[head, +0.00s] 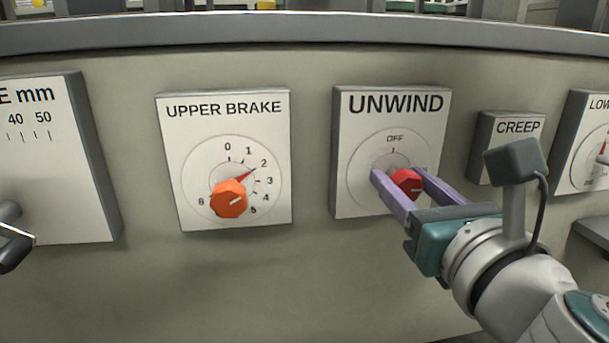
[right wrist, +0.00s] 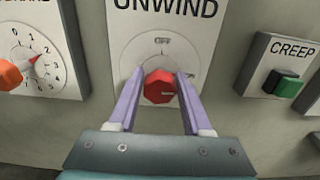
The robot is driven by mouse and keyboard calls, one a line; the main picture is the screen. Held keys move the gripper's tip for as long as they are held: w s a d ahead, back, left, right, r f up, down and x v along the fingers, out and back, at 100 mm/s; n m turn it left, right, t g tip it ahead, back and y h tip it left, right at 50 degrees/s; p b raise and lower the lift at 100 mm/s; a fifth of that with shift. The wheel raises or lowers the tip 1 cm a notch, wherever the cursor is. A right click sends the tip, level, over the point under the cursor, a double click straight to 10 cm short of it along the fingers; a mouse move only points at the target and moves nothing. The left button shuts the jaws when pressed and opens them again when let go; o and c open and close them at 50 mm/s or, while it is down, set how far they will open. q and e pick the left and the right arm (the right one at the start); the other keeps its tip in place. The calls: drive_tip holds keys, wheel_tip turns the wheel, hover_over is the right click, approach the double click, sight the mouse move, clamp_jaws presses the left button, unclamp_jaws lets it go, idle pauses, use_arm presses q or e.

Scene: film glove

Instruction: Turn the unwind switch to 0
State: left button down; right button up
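The unwind switch is a red faceted knob (head: 406,184) on a white plate (head: 434,120) marked UNWIND, right of centre in the head view. It also shows in the right wrist view (right wrist: 159,87). Its white line points roughly to the right, while a tick marked OFF stands at the dial's top. No 0 shows on the visible dial. My right gripper (head: 396,173) has its two purple fingers on either side of the knob, with slim gaps beside it in the right wrist view (right wrist: 159,74). My left gripper is not in view.
The UPPER BRAKE plate (head: 182,140) with an orange knob (head: 228,197) is to the left. A CREEP box (head: 491,130) with a green button (right wrist: 288,87) is close on the right. Another dial plate (head: 585,120) stands at the far right.

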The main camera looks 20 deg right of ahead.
clamp_jaws()
idle(0.4)
drive_tip(key=n+p, duration=0.2)
drive_tip(key=n, duration=0.1)
drive_tip(key=shift+r, duration=0.1)
drive_tip(key=n+p, duration=0.2)
drive_tip(key=n, duration=0.3)
drive_tip(key=shift+a+n+p, duration=0.15)
drive_tip(key=shift+n+p, duration=0.15)
drive_tip(key=shift+p, duration=0.1)
drive_tip(key=n+p, duration=0.2)
drive_tip(key=n, duration=0.3)
drive_tip(key=shift+p, duration=0.4)
drive_tip(key=n+p, duration=0.1)
drive_tip(key=n, duration=0.2)
drive_tip(key=shift+f, duration=0.2)
drive_tip(key=shift+n+p, duration=0.35)
drive_tip(key=shift+n, duration=0.25)
drive_tip(key=shift+f, duration=0.1)
